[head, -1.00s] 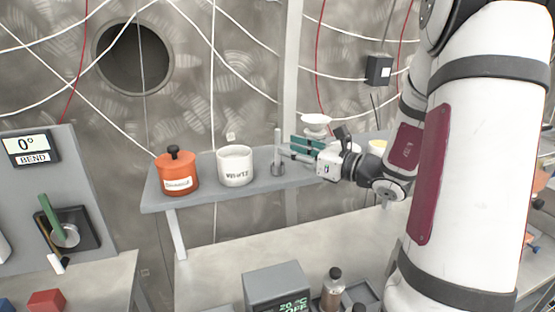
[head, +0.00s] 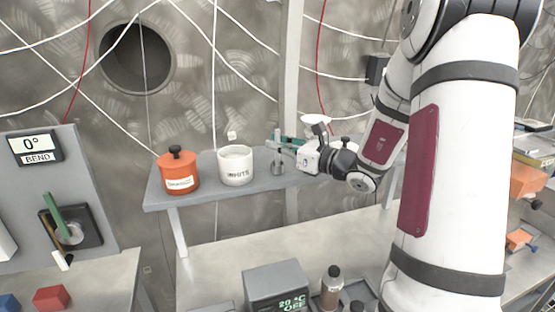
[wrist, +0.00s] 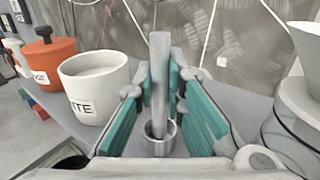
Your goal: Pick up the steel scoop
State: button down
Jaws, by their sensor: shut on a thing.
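The steel scoop (head: 277,166) is upright at the right part of the grey shelf, with its small round cup low and its handle up. In the wrist view the scoop (wrist: 159,85) stands between the teal finger pads. My gripper (head: 279,145) reaches in from the right and is shut on the handle. It also shows in the wrist view (wrist: 158,88), with the cup below the fingers. I cannot tell whether the cup touches the shelf.
A white labelled pot (head: 236,167) stands left of the scoop, and an orange lidded pot (head: 177,172) is farther left on the grey shelf (head: 207,193). A white funnel-like item (wrist: 303,65) is close on the right. A display box (head: 275,286) and bottle (head: 331,287) are below.

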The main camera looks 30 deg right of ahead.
jog(key=shift+r, duration=0.8)
notch_tip(320, 180, up, 2)
jog(key=shift+r+b, duration=0.1)
jog(key=shift+b, duration=0.2)
jog(key=s+r, duration=0.1)
jog(key=s, duration=1.5)
jog(key=shift+d, duration=0.15)
jog(key=shift+r, duration=0.1)
